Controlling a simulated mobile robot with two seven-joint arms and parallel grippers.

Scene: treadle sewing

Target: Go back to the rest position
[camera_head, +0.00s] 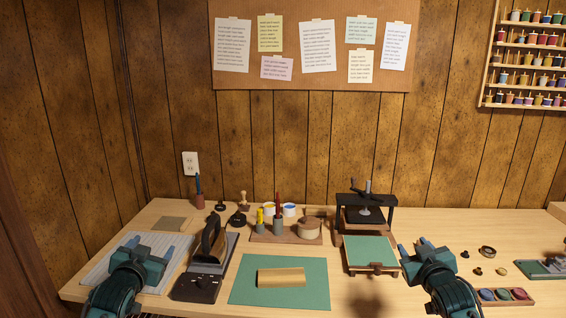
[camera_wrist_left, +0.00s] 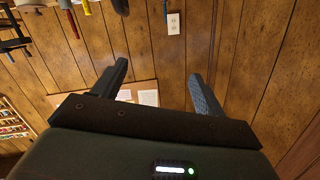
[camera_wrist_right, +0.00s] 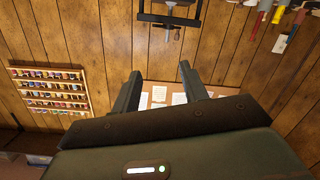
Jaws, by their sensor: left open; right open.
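My left gripper (camera_head: 152,246) is open and empty above the left end of the table, over the pale ribbed mat (camera_head: 98,270). My right gripper (camera_head: 428,246) is open and empty at the right of the green-topped press. Its spread fingers also show in the right wrist view (camera_wrist_right: 165,90), with nothing between them. Neither gripper touches an object that I can see.
The press (camera_head: 366,210) stands right of centre. A tray of coloured pots (camera_head: 505,295) and small dark items are at the right.

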